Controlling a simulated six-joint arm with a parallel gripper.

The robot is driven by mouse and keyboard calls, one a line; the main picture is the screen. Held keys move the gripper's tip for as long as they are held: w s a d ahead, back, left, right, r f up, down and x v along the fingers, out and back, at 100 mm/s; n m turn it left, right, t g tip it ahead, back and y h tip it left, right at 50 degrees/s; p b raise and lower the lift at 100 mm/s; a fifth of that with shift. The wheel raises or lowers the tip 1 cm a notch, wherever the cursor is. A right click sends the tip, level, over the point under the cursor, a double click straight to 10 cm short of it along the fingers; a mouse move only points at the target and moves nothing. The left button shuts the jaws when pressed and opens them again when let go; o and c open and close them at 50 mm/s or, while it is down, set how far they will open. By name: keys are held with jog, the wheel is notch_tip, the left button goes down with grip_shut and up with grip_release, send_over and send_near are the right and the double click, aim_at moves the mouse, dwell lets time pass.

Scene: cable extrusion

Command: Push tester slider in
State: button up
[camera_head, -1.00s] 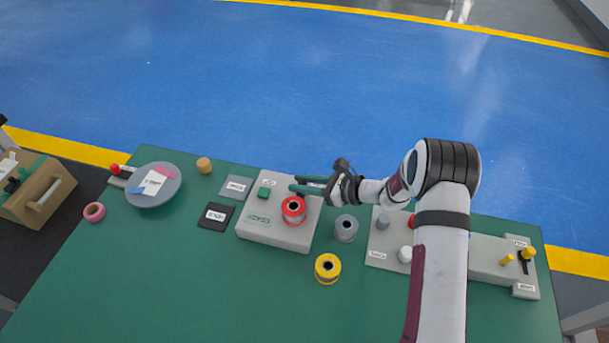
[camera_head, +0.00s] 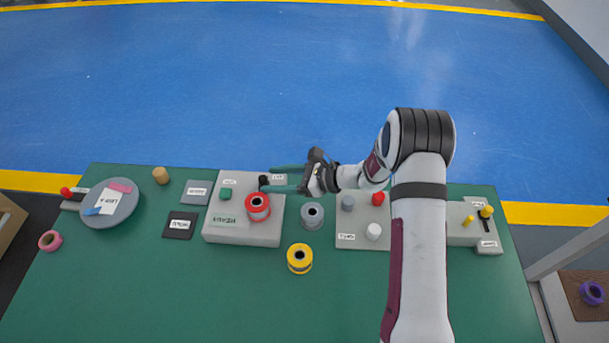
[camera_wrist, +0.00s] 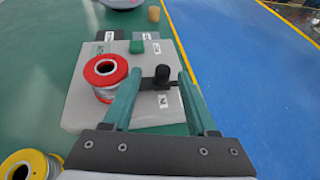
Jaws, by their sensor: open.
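The tester is a grey box (camera_head: 220,234) on the green table, with a red spool (camera_head: 258,204) and a green block (camera_head: 225,194) on top. Its slider has a black knob (camera_head: 263,181) near the box's far right corner; the knob also shows in the wrist view (camera_wrist: 162,73), on a dark slot beside white labels. My gripper (camera_head: 270,179) is open above that corner, coming from the right. In the wrist view, its two green fingers (camera_wrist: 159,75) lie on either side of the knob, with visible gaps. I cannot tell their height relative to the knob.
A grey spool (camera_head: 312,214) and a yellow spool (camera_head: 299,258) stand right of the tester. A panel with pegs (camera_head: 350,235) lies further right. Dark and grey labelled pads (camera_head: 180,225) and a round plate (camera_head: 110,214) are to the left. The table front is clear.

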jog(key=v, duration=1.1)
jog(key=shift+s+d, duration=0.15)
jog(key=shift+d, duration=0.15)
jog(key=s+a+r+n+g+h, duration=0.2)
jog(key=s+r+n+g+h, duration=0.2)
jog(key=s+r+n, duration=0.75)
jog(key=s+d+n+h, duration=0.1)
jog(key=s+d+h, duration=0.1)
jog(key=s, duration=0.4)
jog(key=s+d+n+h, duration=0.1)
jog(key=s+d+h, duration=0.2)
jog(key=s, duration=0.3)
jog(key=s+d+n+t+h, duration=0.1)
jog(key=s+d+h, duration=0.1)
jog(key=s, duration=0.4)
jog(key=shift+d+f, duration=0.25)
jog(key=shift+d, duration=0.3)
dwell(0.3)
